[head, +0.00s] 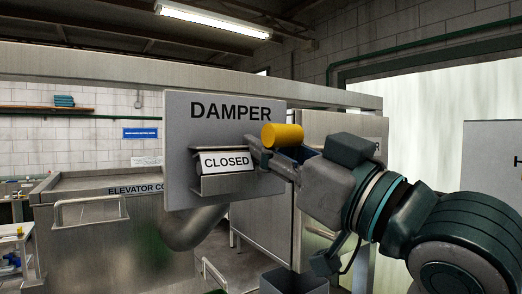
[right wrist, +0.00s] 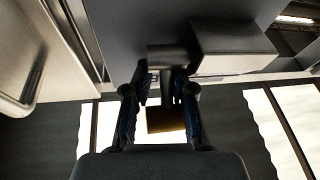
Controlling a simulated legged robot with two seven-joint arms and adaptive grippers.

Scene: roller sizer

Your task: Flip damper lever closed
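The grey damper panel (head: 222,140) carries the word DAMPER and a bracket with a CLOSED label (head: 227,161). The damper lever's yellow handle (head: 282,135) is at the panel's right edge, to the right of the label. My right gripper (head: 268,158) is just below the handle, in front of the panel. In the right wrist view, my right gripper's fingers (right wrist: 160,88) are apart, with the dark yellow handle (right wrist: 166,120) showing between them. A grey lever part (right wrist: 168,55) lies by the fingertips. Contact cannot be told. My left gripper is out of view.
A metal elevator cabinet (head: 100,235) with a bar handle stands at the lower left. A curved grey pipe (head: 195,232) runs below the panel. A grey bin (head: 294,281) is below my right arm. Another metal cabinet (head: 325,125) stands behind the gripper.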

